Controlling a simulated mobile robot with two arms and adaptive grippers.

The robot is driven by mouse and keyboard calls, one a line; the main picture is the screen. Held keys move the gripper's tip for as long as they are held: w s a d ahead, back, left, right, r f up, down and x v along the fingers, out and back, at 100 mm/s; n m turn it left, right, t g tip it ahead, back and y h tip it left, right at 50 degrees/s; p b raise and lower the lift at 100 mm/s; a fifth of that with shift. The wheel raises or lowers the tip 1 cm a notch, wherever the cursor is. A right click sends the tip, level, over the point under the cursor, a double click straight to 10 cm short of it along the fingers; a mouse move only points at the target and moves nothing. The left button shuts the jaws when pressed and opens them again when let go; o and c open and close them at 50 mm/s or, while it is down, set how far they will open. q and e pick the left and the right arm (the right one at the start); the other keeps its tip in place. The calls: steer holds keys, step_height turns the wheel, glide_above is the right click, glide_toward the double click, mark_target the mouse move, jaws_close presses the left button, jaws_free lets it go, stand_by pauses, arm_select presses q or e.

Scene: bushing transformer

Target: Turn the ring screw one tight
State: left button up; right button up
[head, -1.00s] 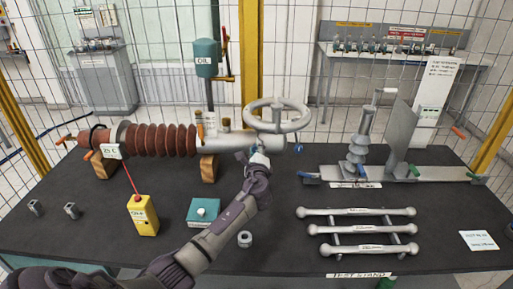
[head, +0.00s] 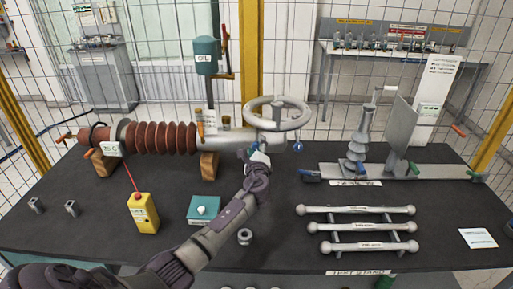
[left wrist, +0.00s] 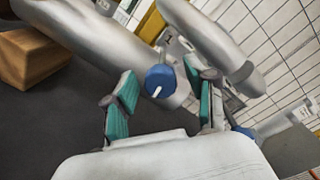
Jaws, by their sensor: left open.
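The grey pipe end of the brown ribbed bushing (head: 160,139) carries two small blue screw heads, which I take for the ring screws. One blue screw (head: 251,149) is at my left gripper, partly hidden by it; the other blue screw (head: 299,147) hangs at the right side. My left gripper (head: 259,157) is just below the pipe end, under the handwheel (head: 278,113). In the left wrist view, the blue screw (left wrist: 160,80) with a white mark shows between the open green-padded fingers, apart from both pads. My right gripper is not in view.
A wooden support (head: 209,165) stands left of my left gripper. The yellow control box (head: 143,213), teal box (head: 203,209) and a loose nut (head: 245,237) lie in front. Grey rods (head: 358,228) and a metal fixture (head: 390,171) are to the right.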

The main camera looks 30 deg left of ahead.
arm_select(q)
steer(key=v, duration=1.2)
